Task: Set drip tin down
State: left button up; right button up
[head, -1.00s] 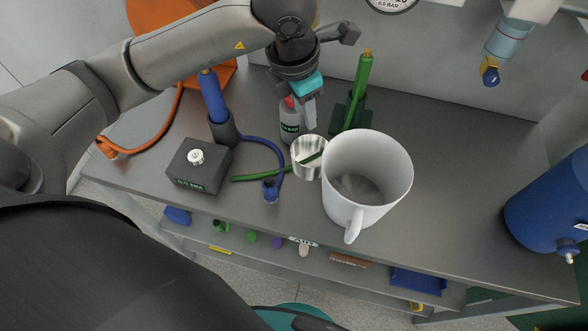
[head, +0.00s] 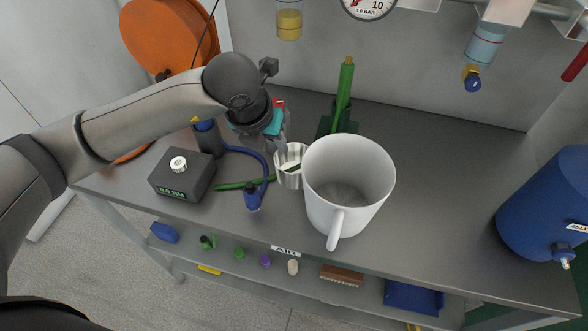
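The drip tin looks to be the small shiny metal cup (head: 291,168), upright on the grey bench (head: 440,170), just left of a big white mug (head: 335,205). A green streak shows inside it. My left gripper (head: 282,142) comes down from the upper left, with its fingers at the tin's back left rim. I cannot tell whether they touch or grip the rim, nor how wide they are apart. My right gripper is not in view.
A green tool (head: 344,90) is behind, a blue tank (head: 548,210) right. The bench between mug and tank is clear.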

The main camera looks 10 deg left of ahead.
aim_at(276, 156)
pick_arm(q)
jog(key=x, duration=0.4)
jog(key=b+x, duration=0.1)
jog(key=x, duration=0.1)
jog(key=shift+s+a+f, duration=0.15)
jog(key=shift+s+f, duration=0.05)
jog(key=shift+f, duration=0.15)
grip_shut()
dwell(1.1)
